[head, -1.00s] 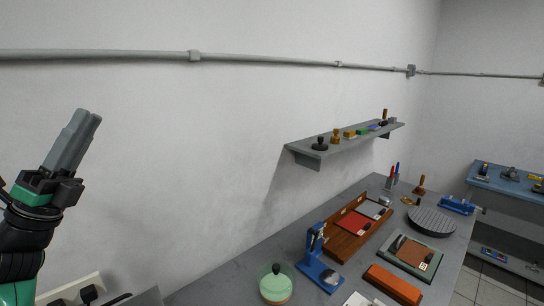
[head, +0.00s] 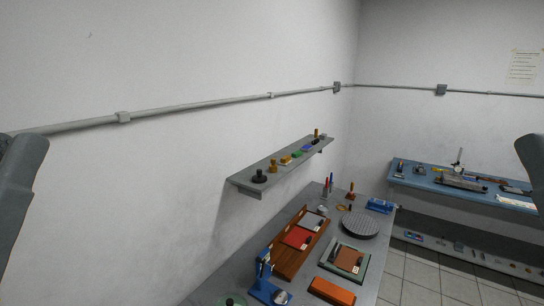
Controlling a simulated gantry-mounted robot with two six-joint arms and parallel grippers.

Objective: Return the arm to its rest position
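I cannot tell whether either is open or shut, and nothing held is visible.
A grey bench (head: 225,285) carries a wooden tray (head: 291,262), a blue press (head: 264,280), a round grey plate (head: 360,225) and an orange block (head: 332,291). A wall shelf (head: 245,184) holds small parts. A blue bench (head: 425,181) stands right. Floor between is clear.

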